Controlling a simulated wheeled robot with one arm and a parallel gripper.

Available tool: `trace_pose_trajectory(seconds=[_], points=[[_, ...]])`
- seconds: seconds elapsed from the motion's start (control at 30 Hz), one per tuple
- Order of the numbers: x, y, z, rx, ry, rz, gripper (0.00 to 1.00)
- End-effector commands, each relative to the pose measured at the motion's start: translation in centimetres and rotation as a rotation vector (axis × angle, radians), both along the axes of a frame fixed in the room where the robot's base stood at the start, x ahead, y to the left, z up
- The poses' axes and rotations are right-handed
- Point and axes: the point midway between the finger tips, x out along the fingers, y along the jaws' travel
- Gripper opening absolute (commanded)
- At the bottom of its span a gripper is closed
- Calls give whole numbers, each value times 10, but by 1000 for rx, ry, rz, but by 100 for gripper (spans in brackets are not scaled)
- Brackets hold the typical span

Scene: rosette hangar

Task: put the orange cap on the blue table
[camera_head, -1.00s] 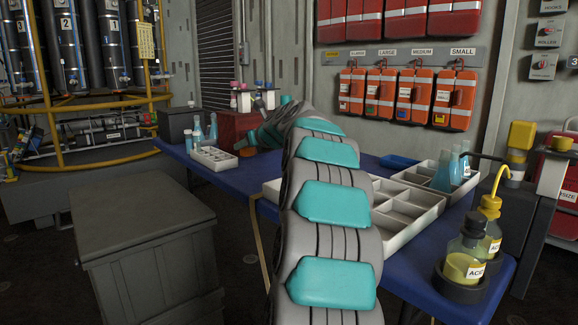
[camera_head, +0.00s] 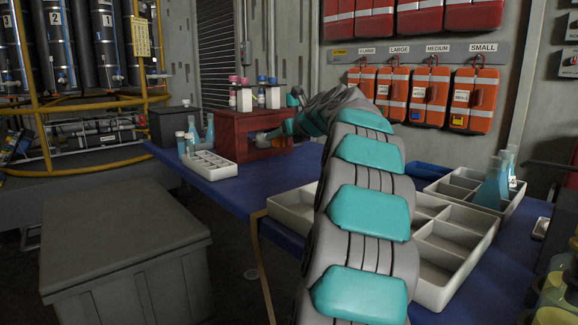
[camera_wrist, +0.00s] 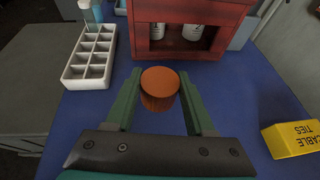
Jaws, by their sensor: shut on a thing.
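The orange cap (camera_wrist: 160,90), a short brown-orange cylinder, sits between the two green fingers of my gripper (camera_wrist: 160,80) in the wrist view. The gripper is shut on it. The blue table (camera_wrist: 230,92) lies beneath; I cannot tell whether the cap touches it or hangs above it. The table's blue top also shows in the head view (camera_head: 240,188). There my arm reaches toward the red rack, and the cap cannot be made out clearly.
A red rack (camera_wrist: 189,40) with bottles stands just beyond the cap. A white compartment tray (camera_wrist: 90,58) is at left and a yellow cable-ties box (camera_wrist: 292,140) at right. Larger pale trays (camera_head: 455,240) flank my arm. Blue tabletop is bare around the cap.

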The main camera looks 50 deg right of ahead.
Motion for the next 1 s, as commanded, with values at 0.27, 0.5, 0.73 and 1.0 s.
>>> trace_pose_trajectory(seconds=[0.27, 0.5, 0.73, 1.0], points=[[0, 1, -45, 2, 3, 1, 3], [1, 1, -67, 5, 3, 2, 3], [0, 1, -89, 2, 3, 1, 3], [0, 1, -88, 2, 2, 1, 3]])
